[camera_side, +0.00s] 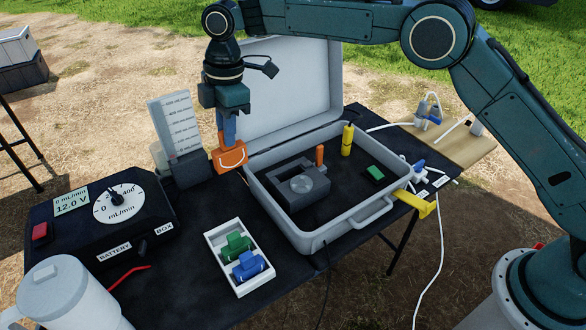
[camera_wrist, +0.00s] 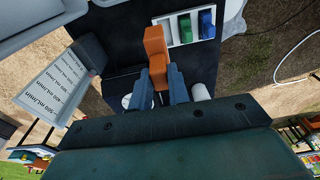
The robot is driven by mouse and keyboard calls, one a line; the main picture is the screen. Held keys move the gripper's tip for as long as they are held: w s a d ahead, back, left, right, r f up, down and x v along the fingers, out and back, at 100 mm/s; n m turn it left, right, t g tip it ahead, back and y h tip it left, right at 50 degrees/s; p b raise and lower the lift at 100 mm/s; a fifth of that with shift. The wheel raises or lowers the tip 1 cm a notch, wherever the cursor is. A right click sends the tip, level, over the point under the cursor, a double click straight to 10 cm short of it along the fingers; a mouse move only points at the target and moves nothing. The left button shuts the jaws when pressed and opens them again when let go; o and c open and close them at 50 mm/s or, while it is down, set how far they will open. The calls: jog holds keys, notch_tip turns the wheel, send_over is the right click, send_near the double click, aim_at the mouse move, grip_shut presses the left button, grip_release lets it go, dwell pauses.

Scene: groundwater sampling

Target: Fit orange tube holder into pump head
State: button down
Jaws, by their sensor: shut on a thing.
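My gripper (camera_side: 230,138) points down and is shut on the orange tube holder (camera_side: 230,158), which hangs below the blue fingers, left of the open case. In the wrist view the orange tube holder (camera_wrist: 155,45) sticks out beyond the two fingers of my gripper (camera_wrist: 161,78). The pump head (camera_side: 302,184) is a dark grey block with a round metal rotor, inside the case to the right of and lower in the picture than the holder. An orange upright peg (camera_side: 320,155) stands at its back. The holder is apart from the pump head.
The grey case (camera_side: 330,242) has raised walls and an open lid (camera_side: 292,90) behind. A white tray (camera_side: 216,246) holds a green holder (camera_side: 237,246) and a blue holder (camera_side: 249,266). A graduated panel (camera_side: 174,125) stands close left of my gripper. A battery box (camera_side: 95,225) is front left.

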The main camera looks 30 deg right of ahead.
jog(key=d+r, duration=0.4)
jog(key=d, duration=1.1)
notch_tip(320, 180, down, 16)
jog(key=shift+w+d+r, duration=0.15)
jog(key=shift+w+r, duration=0.05)
jog(key=shift+w, duration=0.1)
jog(key=shift+f, duration=2.1)
jog(key=shift+f, duration=0.1)
jog(key=c, duration=1.3)
grip_release()
jog(key=shift+c, duration=0.2)
